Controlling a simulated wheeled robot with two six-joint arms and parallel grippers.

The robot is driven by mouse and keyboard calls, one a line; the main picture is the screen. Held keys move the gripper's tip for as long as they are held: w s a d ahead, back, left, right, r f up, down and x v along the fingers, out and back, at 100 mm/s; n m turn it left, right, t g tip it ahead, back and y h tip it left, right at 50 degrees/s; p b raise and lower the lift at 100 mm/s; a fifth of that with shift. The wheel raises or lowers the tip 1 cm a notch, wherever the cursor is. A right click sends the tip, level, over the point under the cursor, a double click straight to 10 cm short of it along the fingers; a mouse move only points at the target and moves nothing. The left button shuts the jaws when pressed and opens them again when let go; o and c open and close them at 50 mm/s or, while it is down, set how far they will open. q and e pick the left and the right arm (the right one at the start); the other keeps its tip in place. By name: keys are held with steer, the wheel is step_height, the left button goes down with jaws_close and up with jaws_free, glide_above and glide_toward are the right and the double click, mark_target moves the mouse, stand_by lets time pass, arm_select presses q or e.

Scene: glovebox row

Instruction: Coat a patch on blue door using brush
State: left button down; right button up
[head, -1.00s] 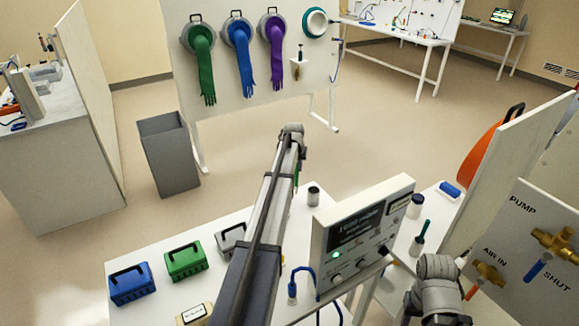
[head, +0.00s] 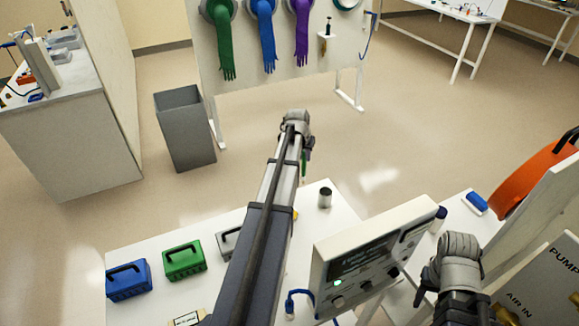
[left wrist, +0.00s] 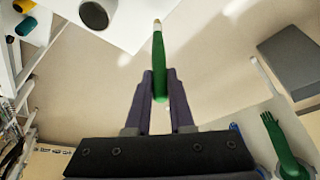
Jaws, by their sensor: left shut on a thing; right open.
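My left gripper (left wrist: 160,82) is shut on a green-handled brush (left wrist: 158,62) with a pale collar and tan tip, held between the dark fingers. In the head view, a small part of the brush (head: 304,164) shows below my left wrist, above the floor beyond the table; the fingers are mostly hidden. My right gripper (head: 422,291) is largely hidden below its wrist at the lower right, beside the control box. No blue door can be made out. A round orange door (head: 535,180) with a black handle stands at the right edge.
The white table (head: 215,235) holds a blue case (head: 128,280), a green case (head: 185,262), a dark cup (head: 325,198) and a control box (head: 372,262). A blue block (head: 477,203) lies at right. A grey bin (head: 186,130) and a glove panel (head: 345,60) stand behind; open floor lies between.

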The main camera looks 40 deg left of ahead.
arm_select(q)
steer(key=s+d+r+m+p, duration=0.1)
steer(key=s+d+r, duration=0.1)
steer(key=s, duration=0.5)
steer(key=s+d+r+p, duration=0.1)
steer(key=s+d+r, duration=0.1)
steer(key=s, duration=0.4)
step_height(320, 180, down, 7)
steer(key=b, duration=0.5)
steer(key=shift+s+a+r+b, duration=0.15)
steer(key=shift+a+b, duration=0.15)
steer(key=shift+b, duration=0.05)
steer(key=shift+f+b, duration=0.45)
steer(key=shift+b, duration=0.05)
stand_by(1.2)
steer(key=shift+r, duration=0.1)
step_height(320, 180, up, 7)
steer(key=p, duration=0.7)
stand_by(0.4)
